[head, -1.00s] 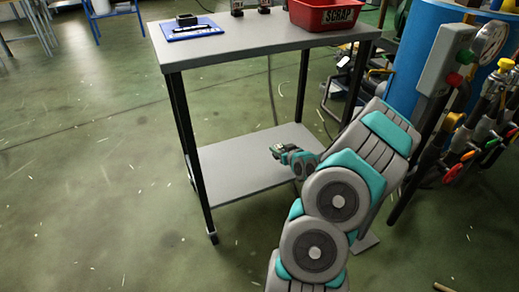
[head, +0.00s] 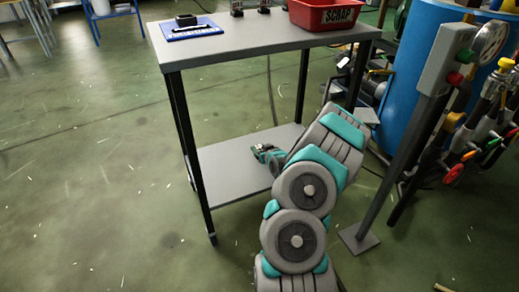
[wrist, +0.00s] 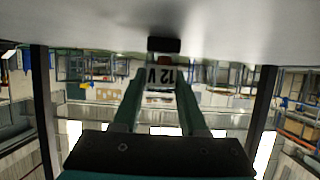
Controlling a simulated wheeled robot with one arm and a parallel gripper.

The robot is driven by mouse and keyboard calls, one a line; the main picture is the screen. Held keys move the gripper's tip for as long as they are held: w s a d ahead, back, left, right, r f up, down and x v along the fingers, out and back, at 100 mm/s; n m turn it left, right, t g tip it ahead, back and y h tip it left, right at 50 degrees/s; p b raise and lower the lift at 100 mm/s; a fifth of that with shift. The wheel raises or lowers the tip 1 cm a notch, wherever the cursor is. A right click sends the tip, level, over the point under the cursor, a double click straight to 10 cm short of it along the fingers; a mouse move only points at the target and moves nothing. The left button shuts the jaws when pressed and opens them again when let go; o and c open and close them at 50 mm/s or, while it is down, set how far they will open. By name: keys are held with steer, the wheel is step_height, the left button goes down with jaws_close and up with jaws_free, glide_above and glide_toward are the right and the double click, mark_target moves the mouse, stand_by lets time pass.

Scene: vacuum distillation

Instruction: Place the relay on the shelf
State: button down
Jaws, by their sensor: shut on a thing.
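My gripper (head: 263,153) is over the lower shelf (head: 225,180) of the grey trolley, low, under its top. In the wrist view, which looks upside down, my gripper (wrist: 163,85) is shut on the relay (wrist: 160,76), whose pale face is marked 12 V. A black block (wrist: 164,45) at the relay's far end is close to the grey shelf surface (wrist: 230,30). I cannot tell whether it touches the shelf. In the head view the relay is too small to make out clearly.
The trolley top (head: 240,38) carries a red SCRAP bin (head: 322,14), a blue mat (head: 192,31) and small dark parts. Black trolley legs (head: 188,140) bound the shelf. A grey post (head: 385,180) and blue tank (head: 410,80) stand right. The shelf's left part is clear.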

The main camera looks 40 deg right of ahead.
steer(key=shift+f, duration=0.1)
steer(key=shift+c, duration=2.2)
jaws_free()
